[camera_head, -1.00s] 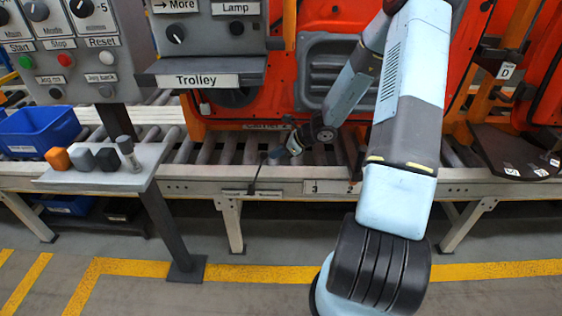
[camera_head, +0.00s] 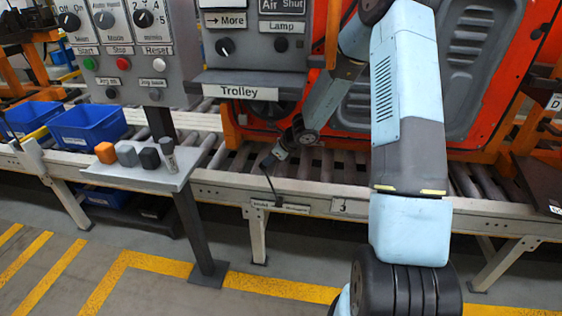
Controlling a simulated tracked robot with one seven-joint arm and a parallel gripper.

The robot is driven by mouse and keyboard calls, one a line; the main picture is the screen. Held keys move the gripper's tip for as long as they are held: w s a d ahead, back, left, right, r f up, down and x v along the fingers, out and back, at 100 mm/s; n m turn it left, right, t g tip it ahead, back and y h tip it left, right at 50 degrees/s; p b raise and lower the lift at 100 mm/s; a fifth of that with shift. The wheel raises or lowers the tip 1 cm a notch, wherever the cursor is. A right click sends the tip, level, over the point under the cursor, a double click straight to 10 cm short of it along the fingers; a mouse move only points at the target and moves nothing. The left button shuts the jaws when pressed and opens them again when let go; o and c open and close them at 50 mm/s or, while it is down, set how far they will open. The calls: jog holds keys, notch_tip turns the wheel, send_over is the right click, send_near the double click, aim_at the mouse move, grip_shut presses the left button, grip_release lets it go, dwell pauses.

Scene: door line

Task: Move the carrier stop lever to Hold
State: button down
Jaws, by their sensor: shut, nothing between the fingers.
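The carrier stop lever (camera_head: 269,186) is a thin dark rod on the front rail of the roller conveyor. Its top leans to the left of its foot. Two small labels sit at its foot, a left one (camera_head: 266,204) and a right one (camera_head: 296,208); their words are too small to read. My gripper (camera_head: 269,162) is shut and empty, at the lever's top end. It appears to touch the lever or be very close; I cannot tell which.
A grey side shelf (camera_head: 135,176) with small blocks and a cylinder stands to the left on a post. The Trolley panel (camera_head: 250,85) hangs above left of my gripper. An orange door carrier (camera_head: 470,75) stands behind. Blue bins (camera_head: 88,126) are far left.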

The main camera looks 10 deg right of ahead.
jog(key=shift+w+a+f, duration=0.1)
jog(key=shift+w+a, duration=0.05)
jog(key=shift+a, duration=0.3)
jog(key=shift+w+a+f, duration=0.1)
jog(key=shift+w+a, duration=0.05)
jog(key=shift+a, duration=0.25)
jog(key=shift+s+d+r, duration=0.1)
jog(key=shift+d+r, duration=0.05)
jog(key=shift+r, duration=0.05)
jog(key=v, duration=1.3)
jog(key=shift+s, duration=0.1)
